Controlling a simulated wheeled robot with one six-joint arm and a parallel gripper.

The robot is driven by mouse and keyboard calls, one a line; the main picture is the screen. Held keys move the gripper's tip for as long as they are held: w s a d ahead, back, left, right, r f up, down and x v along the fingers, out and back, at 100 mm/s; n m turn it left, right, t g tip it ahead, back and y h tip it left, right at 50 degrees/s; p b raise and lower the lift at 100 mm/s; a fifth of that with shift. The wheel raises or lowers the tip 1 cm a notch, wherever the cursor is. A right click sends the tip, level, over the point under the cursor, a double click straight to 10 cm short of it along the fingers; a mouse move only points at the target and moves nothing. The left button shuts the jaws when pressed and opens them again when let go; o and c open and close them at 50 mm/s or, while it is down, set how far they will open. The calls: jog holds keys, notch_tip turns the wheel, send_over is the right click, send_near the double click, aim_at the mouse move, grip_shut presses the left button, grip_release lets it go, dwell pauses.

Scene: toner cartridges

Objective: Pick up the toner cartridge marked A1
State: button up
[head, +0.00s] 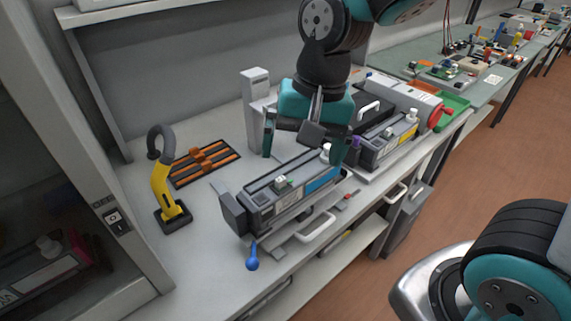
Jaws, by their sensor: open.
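A long grey and black toner cartridge (262,205) with a blue label lies on the bench near its front edge. Another grey cartridge (392,145) with a yellow label lies to its right, farther back. I cannot read an A1 mark on either. My teal gripper (304,156) points down over the far right part of the blue-label cartridge. Its two fingers are spread apart with nothing seen between them. The right finger overlaps that cartridge's right end in the picture; I cannot tell whether they touch.
A yellow and grey hooked tool (166,185) stands at the left, by a black and orange rack (203,162). A blue-ended tool (252,258) lies in front. A white unit with a red knob (405,97) and a green tray (452,106) are behind right. Bare bench lies front left.

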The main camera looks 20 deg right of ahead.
aim_at(294, 173)
jog(key=w+d+r+m+h+p, duration=0.1)
jog(key=w+d+m+h+p, duration=0.2)
jog(key=w+m, duration=0.6)
jog(key=shift+m+y, duration=0.4)
jog(key=shift+m, duration=0.2)
jog(key=f+p, duration=0.1)
jog(key=f, duration=0.3)
jog(key=f+p, duration=0.1)
jog(key=f, duration=0.3)
jog(key=s+f+p, duration=0.1)
jog(key=f, duration=0.3)
jog(key=shift+a+f+p, duration=0.1)
jog(key=shift+a+p, duration=0.1)
jog(key=shift+p, duration=0.1)
jog(key=shift+w+a+f+p, duration=0.1)
jog(key=shift+f+p, duration=1.05)
jog(key=shift+f, duration=1.5)
jog(key=c, duration=1.4)
